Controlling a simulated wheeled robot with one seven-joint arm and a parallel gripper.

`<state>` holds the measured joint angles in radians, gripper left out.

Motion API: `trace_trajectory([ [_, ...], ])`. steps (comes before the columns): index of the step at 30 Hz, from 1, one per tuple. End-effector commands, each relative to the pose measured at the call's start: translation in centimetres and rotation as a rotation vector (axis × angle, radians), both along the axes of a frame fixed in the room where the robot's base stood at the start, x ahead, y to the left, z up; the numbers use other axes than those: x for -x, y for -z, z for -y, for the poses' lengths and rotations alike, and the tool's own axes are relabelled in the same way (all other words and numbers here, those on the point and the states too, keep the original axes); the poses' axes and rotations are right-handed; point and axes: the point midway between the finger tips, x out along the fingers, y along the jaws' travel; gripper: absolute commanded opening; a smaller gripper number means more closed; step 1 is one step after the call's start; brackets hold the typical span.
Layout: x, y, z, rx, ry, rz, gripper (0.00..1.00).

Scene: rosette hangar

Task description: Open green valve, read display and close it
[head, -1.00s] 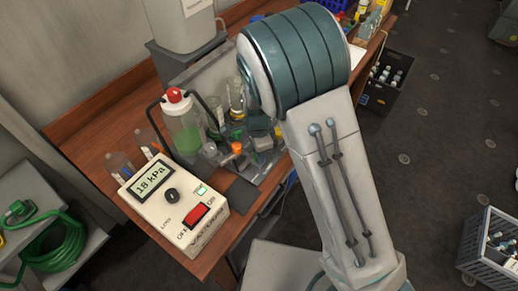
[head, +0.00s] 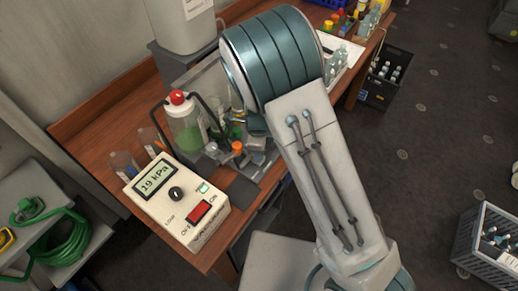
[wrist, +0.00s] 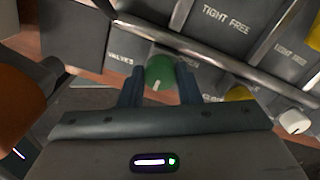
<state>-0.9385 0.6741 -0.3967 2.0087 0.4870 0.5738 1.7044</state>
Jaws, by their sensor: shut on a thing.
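The green valve (wrist: 160,71) is a round knob with a pale pointer mark, in the middle of the wrist view. The two blue fingers of my gripper (wrist: 159,86) stand on either side of it, shut on it. In the head view the display (head: 157,178) on a cream box reads "19 kPa". My arm hides most of the gripper and valve area there.
The cream box has a black knob (head: 176,193) and a red switch (head: 198,212). A red-capped bottle of green liquid (head: 187,128) and glassware crowd the wooden bench (head: 95,127). In the wrist view, yellow knobs (wrist: 240,93) and a metal rail (wrist: 215,62) are close by.

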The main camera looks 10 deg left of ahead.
Motion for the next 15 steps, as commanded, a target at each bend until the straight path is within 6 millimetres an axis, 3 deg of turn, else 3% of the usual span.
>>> trace_trajectory([
  [9,0.06,0.02,0.12,0.002,0.003,-0.003,0.08],
  [10,0.06,0.02,0.13,0.002,0.003,-0.003,0.33],
  [12,0.06,0.02,0.11,0.002,0.003,-0.003,0.52],
  [15,0.07,0.02,0.06,0.001,0.001,-0.002,0.52],
])
